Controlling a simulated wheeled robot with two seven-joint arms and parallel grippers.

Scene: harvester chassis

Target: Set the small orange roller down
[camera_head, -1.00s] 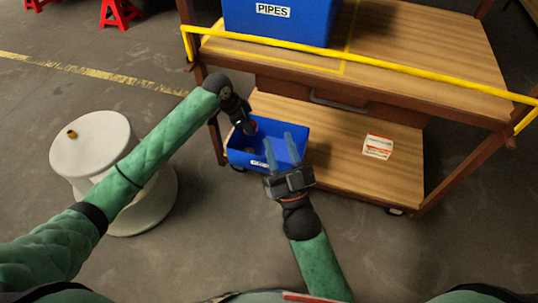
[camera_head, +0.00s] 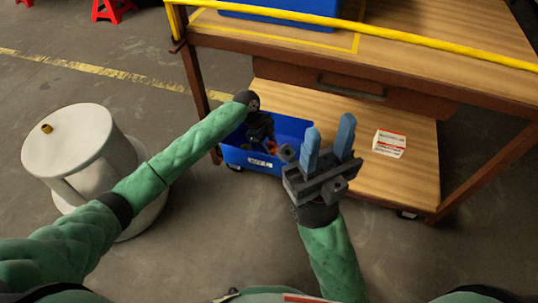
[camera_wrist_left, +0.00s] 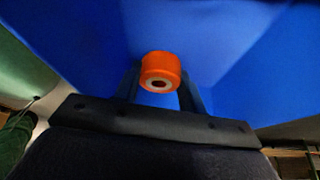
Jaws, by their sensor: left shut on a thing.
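The small orange roller (camera_wrist_left: 161,71) is between the fingers of my left gripper (camera_wrist_left: 160,88) in the left wrist view. The gripper is shut on it, and blue bin walls surround it. In the head view my left gripper (camera_head: 270,146) reaches down into the blue bin (camera_head: 247,160) on the lower shelf; the roller is mostly hidden there. I cannot tell whether the roller touches the bin floor. My right gripper (camera_head: 328,147) is open and empty, its blue fingers pointing up in front of the lower shelf, just right of the bin.
The wooden workbench has a yellow rail (camera_head: 360,42) along its top edge. A white and red box (camera_head: 390,144) lies on the lower shelf (camera_head: 412,178) at the right. A white spool (camera_head: 82,150) stands on the floor at the left.

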